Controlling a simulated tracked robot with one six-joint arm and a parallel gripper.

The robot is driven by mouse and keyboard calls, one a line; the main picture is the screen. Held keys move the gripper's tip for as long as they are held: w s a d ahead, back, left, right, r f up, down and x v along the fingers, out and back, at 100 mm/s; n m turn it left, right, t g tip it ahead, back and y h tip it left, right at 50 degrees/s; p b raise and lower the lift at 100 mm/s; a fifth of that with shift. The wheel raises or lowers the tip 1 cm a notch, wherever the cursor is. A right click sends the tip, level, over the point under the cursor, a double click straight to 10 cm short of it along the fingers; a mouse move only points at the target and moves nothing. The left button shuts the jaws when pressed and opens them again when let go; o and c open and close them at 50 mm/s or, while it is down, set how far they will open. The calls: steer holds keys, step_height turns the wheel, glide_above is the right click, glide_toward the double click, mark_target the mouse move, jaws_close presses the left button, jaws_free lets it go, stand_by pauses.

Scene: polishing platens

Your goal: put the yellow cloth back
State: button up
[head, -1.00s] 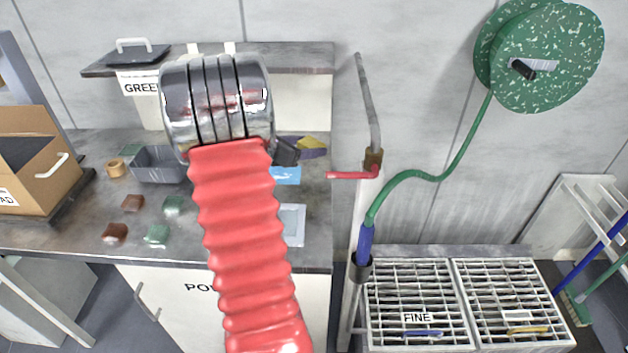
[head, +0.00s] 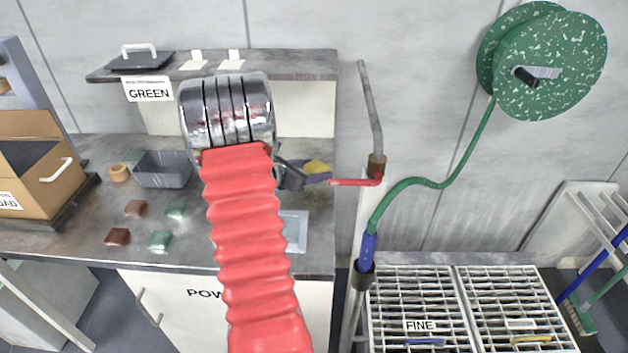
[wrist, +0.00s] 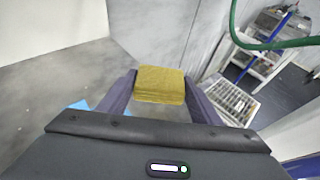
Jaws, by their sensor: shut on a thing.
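The yellow cloth (wrist: 160,84) is a folded, thick square pad held between the two purple fingers of my gripper (wrist: 160,98) in the wrist view. In the head view the cloth (head: 318,166) shows as a small yellow patch at the gripper (head: 316,174), right of my red arm sleeve. It looks held above the right end of the grey bench (head: 60,233); the exact gap below cannot be told. A blue flat thing (wrist: 80,105) lies below and left of the fingers in the wrist view. My arm hides part of the bench.
A red lever (head: 352,182) on a pipe stands close right of the gripper. A green hose (head: 470,150) hangs from a reel. Grated racks (head: 415,295) stand at lower right. A grey bin (head: 163,170), small coloured blocks and a pale tray (head: 295,232) are on the bench.

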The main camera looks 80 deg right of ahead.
mark_target(314, 188)
steer(key=shift+f, duration=1.85)
steer(key=shift+f, duration=0.45)
steer(key=o, duration=1.1)
steer(key=shift+o, duration=0.2)
steer(key=shift+r, duration=0.4)
steer(key=shift+w+a+r, duration=0.2)
steer(key=shift+a, duration=0.05)
steer(key=v, duration=1.1)
steer(key=shift+a+r, duration=0.1)
steer(key=shift+a, duration=0.05)
